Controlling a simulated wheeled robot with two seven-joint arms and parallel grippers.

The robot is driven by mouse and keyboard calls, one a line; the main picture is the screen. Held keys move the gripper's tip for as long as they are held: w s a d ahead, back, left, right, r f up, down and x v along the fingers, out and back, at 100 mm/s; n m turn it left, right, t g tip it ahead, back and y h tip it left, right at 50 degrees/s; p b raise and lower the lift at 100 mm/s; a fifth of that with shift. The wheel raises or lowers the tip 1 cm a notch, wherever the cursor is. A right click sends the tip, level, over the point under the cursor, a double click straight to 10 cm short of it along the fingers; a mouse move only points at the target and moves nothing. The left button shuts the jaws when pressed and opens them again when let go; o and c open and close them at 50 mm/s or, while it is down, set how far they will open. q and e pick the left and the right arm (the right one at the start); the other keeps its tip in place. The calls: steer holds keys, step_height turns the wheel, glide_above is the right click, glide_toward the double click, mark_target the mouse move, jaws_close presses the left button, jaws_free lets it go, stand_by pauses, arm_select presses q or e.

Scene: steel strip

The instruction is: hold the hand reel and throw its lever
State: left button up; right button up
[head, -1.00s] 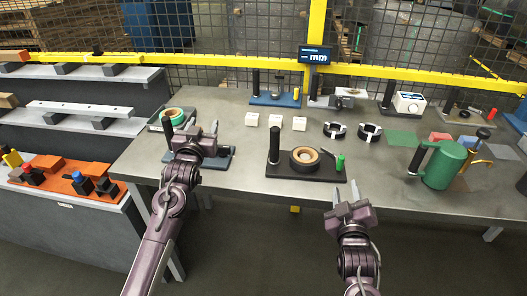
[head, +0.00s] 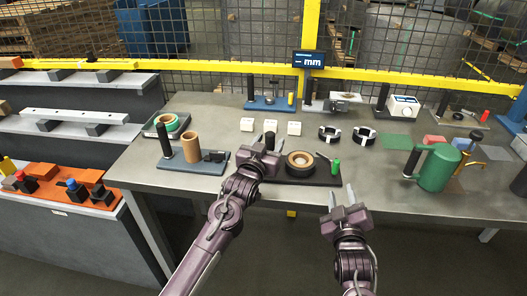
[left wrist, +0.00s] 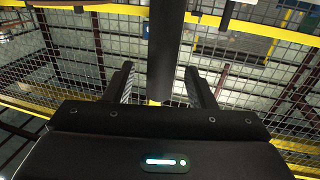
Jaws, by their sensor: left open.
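What appears to be the hand reel is a dark base plate (head: 318,179) with a brown-rimmed black round reel (head: 299,161) and a small green lever (head: 336,167) at its right end. Its black upright handle (head: 270,140) stands at the left end, its lower part hidden by my left gripper (head: 262,152). In the left wrist view, the dark post (left wrist: 166,45) stands between the two open fingers (left wrist: 163,88), with gaps on both sides. My right gripper (head: 341,200) is open and empty, in front of the table edge, below and right of the reel.
Left of the reel, a blue-grey plate (head: 190,168) holds a black handle and a brown cylinder (head: 190,146). White blocks (head: 270,125) and black rings (head: 364,136) lie behind. A green can (head: 439,168) stands to the right. A yellow-railed mesh fence closes the back.

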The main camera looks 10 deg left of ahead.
arm_select(q)
steer(key=shift+x, duration=0.75)
jaws_close()
steer(key=shift+f, duration=0.2)
stand_by(0.8)
